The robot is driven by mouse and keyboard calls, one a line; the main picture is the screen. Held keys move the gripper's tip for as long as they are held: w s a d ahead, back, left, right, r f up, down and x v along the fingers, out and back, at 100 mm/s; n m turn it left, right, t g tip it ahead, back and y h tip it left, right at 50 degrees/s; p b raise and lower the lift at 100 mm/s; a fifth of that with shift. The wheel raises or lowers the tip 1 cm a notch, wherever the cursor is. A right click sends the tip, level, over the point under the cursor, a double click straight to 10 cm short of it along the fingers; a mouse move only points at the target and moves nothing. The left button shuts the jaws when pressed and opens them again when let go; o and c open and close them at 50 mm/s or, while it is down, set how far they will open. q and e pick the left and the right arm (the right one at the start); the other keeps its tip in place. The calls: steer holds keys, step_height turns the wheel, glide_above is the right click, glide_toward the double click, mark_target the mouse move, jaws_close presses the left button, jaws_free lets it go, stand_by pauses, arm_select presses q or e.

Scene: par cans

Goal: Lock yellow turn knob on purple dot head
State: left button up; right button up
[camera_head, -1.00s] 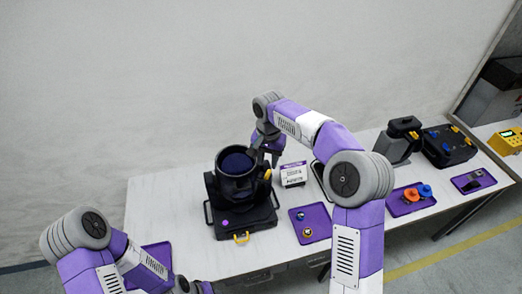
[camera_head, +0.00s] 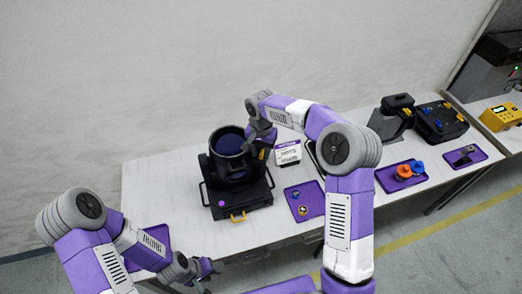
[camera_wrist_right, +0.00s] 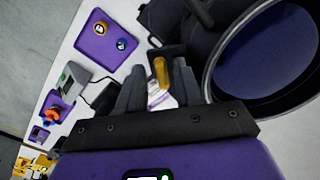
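The purple dot head (camera_head: 228,165) is a black lamp with a round dark lens, standing on a black base with a purple dot (camera_head: 221,203). Its yellow turn knob (camera_wrist_right: 161,72) is on the side facing my right arm and looks turned upright in the wrist view. My right gripper (camera_wrist_right: 158,76) is open, with a finger on either side of the knob; I cannot tell whether either touches it. In the head view this gripper (camera_head: 262,145) partly hides the knob. My left gripper (camera_head: 212,273) is open and empty near the table's front left edge.
A purple tray with small parts (camera_head: 304,200) lies right of the head, and a white label card (camera_head: 288,152) stands behind it. Another purple tray (camera_head: 150,240) lies at the left.

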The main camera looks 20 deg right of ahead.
jaws_close()
steer(key=n, duration=0.4)
steer(key=shift+n, duration=0.3)
steer(key=n+p, duration=0.1)
steer(key=n, duration=0.3)
steer(key=shift+d, duration=0.15)
steer(key=n, duration=0.5)
steer(key=shift+d+p, duration=0.1)
steer(key=shift+p, duration=0.25)
steer(key=shift+w+n+p, duration=0.1)
steer(key=shift+n+p, duration=0.25)
steer(key=shift+n, duration=1.85)
